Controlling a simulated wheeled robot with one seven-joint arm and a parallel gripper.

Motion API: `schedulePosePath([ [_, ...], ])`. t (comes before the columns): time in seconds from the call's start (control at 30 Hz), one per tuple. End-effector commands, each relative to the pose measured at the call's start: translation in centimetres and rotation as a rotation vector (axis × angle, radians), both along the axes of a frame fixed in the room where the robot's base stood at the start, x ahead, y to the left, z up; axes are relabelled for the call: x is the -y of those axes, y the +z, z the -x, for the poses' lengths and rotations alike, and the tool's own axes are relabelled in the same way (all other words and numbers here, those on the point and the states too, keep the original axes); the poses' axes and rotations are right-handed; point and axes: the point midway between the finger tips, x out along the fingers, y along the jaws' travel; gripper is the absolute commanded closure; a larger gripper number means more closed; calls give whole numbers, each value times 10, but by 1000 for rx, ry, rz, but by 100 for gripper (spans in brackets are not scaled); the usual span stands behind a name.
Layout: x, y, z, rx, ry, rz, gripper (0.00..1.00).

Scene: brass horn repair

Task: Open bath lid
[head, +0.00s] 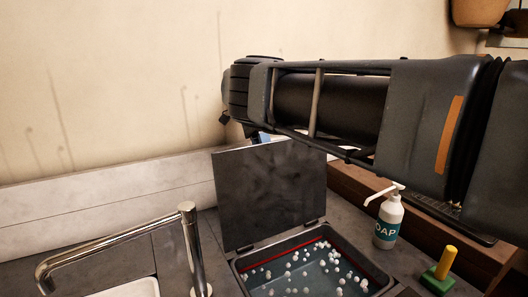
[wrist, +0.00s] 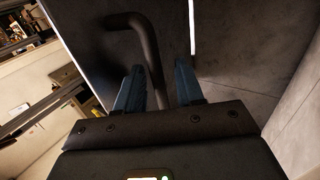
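The bath lid (head: 270,190) is a dark grey flat panel, standing raised and almost upright at the back of the bath (head: 243,278). The bath below is uncovered, with a red line inside its rim and many small white balls on its liquid. My gripper (head: 262,137) is at the lid's top edge, mostly hidden by the lid and my arm. In the wrist view the lid's dark bent bar handle (wrist: 152,52) passes between the two blue fingers of my gripper (wrist: 160,72). The fingers stand apart, with a gap on the right of the bar.
A soap bottle (head: 388,222) with a white pump stands right of the bath. A green block with a yellow handle (head: 440,270) lies to its right. A metal tap (head: 188,240) over a white sink (head: 130,288) is at the left. The wall is behind the lid.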

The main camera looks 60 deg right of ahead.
Motion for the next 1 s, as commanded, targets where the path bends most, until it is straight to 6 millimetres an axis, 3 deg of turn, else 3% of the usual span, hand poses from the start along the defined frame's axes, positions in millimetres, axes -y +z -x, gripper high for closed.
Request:
schedulePosePath([
  [0.37,1,9,0,2,-2,3,60],
  [0.63,0,43,-1,5,0,0,60],
  [1.0,30,75,47,0,-5,4,60],
])
